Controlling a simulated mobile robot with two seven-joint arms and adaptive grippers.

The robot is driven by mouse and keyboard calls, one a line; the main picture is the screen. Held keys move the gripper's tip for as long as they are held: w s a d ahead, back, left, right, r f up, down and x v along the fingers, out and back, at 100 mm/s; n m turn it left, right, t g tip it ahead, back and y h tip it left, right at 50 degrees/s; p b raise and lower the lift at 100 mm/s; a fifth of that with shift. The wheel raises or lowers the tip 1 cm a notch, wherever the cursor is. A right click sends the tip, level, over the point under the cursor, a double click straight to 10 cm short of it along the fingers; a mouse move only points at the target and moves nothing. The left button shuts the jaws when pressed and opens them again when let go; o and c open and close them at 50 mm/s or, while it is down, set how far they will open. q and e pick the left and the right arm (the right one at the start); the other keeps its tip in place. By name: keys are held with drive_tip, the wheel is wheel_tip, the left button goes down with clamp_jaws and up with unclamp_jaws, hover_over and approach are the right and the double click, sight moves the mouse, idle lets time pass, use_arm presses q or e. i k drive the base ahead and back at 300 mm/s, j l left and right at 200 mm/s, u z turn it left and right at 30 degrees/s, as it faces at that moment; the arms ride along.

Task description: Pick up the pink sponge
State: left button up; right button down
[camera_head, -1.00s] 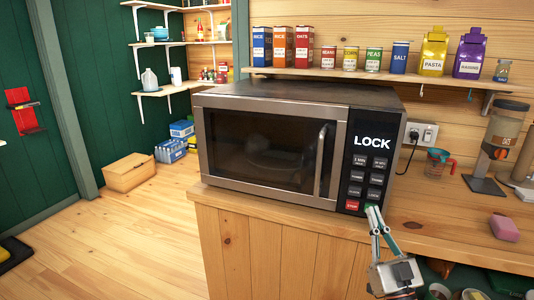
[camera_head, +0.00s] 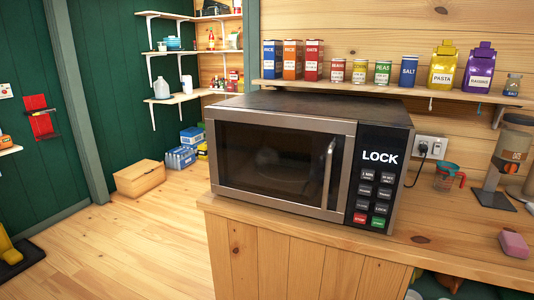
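The pink sponge (camera_head: 514,243) lies on the wooden counter (camera_head: 440,242) near its front edge, at the far right of the head view. It is a small block with nothing on top of it. Neither of my grippers shows in the head view now, so whether they are open or shut is hidden.
A large microwave (camera_head: 305,155) stands on the counter left of the sponge. A measuring cup (camera_head: 448,177) and a grey-based appliance (camera_head: 493,198) stand behind the sponge. A shelf (camera_head: 400,91) with cans and bags runs above. Open floor (camera_head: 120,250) lies to the left.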

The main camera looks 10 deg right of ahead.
sight(513, 245)
drive_tip(key=z, duration=1.85)
drive_tip(key=u, duration=1.15)
drive_tip(key=l+u, duration=0.15)
drive_tip(key=l, duration=0.4)
drive_tip(key=k+l+u, duration=0.1)
drive_tip(key=l, duration=0.4)
drive_tip(key=l+u, duration=0.15)
drive_tip(key=l, duration=0.4)
drive_tip(key=k+l+u, duration=0.15)
drive_tip(key=l, duration=0.35)
